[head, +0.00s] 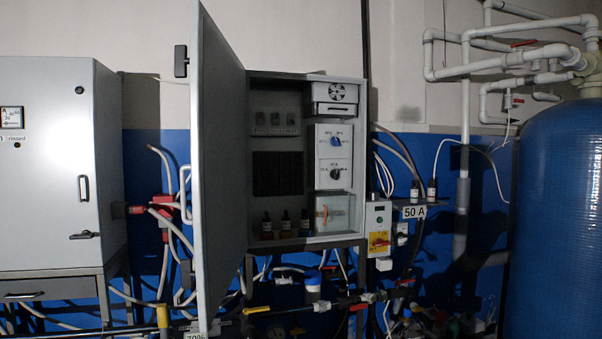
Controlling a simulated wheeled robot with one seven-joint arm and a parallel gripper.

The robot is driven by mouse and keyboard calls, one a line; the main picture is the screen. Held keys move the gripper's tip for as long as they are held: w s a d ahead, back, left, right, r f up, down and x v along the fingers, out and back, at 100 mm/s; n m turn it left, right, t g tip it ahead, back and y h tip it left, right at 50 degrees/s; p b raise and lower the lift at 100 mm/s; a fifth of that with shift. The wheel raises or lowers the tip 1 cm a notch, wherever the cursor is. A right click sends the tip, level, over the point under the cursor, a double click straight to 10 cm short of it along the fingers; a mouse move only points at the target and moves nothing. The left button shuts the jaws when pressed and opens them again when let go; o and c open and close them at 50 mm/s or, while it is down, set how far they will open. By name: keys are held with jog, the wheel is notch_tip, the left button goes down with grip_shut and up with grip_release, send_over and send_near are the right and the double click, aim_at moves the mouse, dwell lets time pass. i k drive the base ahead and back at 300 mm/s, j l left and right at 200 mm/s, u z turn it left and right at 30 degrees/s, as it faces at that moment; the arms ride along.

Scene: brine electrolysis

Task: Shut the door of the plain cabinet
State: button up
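A grey cabinet (280,92) on a metal stand is in the middle of the head view. Its door (220,170) stands wide open, swung out from the cabinet's left side towards me, so I see it nearly edge-on. A pale bar handle (185,195) and a dark latch (181,60) show at the door's near edge. Inside the cabinet are switches, dials, a fan unit and several small dark bottles. My gripper is not in view.
A second grey cabinet (50,190) with a meter stands at the left, its door shut. A switch box (378,225) and a small shelf with bottles are right of the open cabinet. Pipes and cables run below. A large blue tank (555,220) fills the right.

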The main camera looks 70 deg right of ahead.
aim_at(217, 167)
jog(key=i+z, duration=0.15)
jog(key=z, duration=0.3)
jog(key=i+j+z, duration=0.15)
jog(key=z, duration=0.3)
jog(key=i+j+z, duration=0.15)
jog(key=z, duration=0.35)
jog(key=i+j+z, duration=0.15)
jog(key=z, duration=0.3)
jog(key=j+z, duration=0.25)
jog(key=z, duration=0.2)
jog(key=i, duration=0.05)
